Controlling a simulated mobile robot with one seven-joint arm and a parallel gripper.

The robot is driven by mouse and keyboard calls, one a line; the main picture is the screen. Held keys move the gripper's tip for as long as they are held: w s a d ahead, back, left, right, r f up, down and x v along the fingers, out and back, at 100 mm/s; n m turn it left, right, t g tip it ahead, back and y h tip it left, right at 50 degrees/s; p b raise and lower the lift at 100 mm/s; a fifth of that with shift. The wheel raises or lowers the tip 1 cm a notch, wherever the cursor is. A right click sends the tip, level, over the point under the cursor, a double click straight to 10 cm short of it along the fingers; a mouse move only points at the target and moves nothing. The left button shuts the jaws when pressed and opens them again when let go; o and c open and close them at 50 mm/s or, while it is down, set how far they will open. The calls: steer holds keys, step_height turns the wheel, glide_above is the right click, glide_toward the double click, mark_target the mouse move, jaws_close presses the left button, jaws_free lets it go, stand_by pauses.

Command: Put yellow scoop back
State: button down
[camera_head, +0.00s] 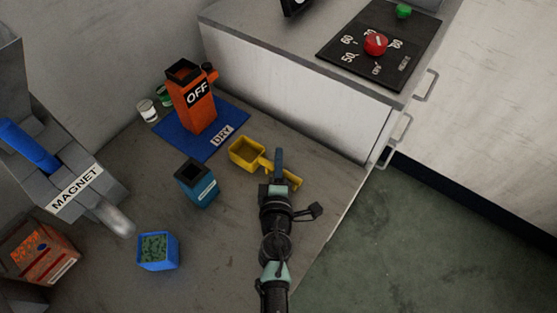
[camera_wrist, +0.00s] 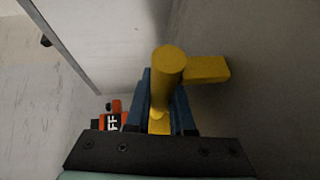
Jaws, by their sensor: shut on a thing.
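The yellow scoop (camera_head: 246,153) has a square open cup and a handle reaching right to my gripper (camera_head: 278,165). My gripper is shut on the scoop's handle, with the fingers partly covering it. In the wrist view the yellow handle (camera_wrist: 170,75) stands between the two blue fingers (camera_wrist: 160,105), with a short yellow side piece to the right. The scoop is over the grey table, near its right edge. I cannot tell whether the scoop touches the table. The cup's inside looks empty.
An orange OFF unit (camera_head: 192,100) stands on a blue DRY mat (camera_head: 225,132). A dark blue container (camera_head: 197,185), a blue bin of green granules (camera_head: 157,252) and a MAGNET machine (camera_head: 75,190) stand left. A white cabinet (camera_head: 300,85) bounds the back. White and green cups (camera_head: 148,110) stand behind the mat.

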steer(key=c, duration=1.1)
jaws_free()
steer(key=shift+o, duration=0.2)
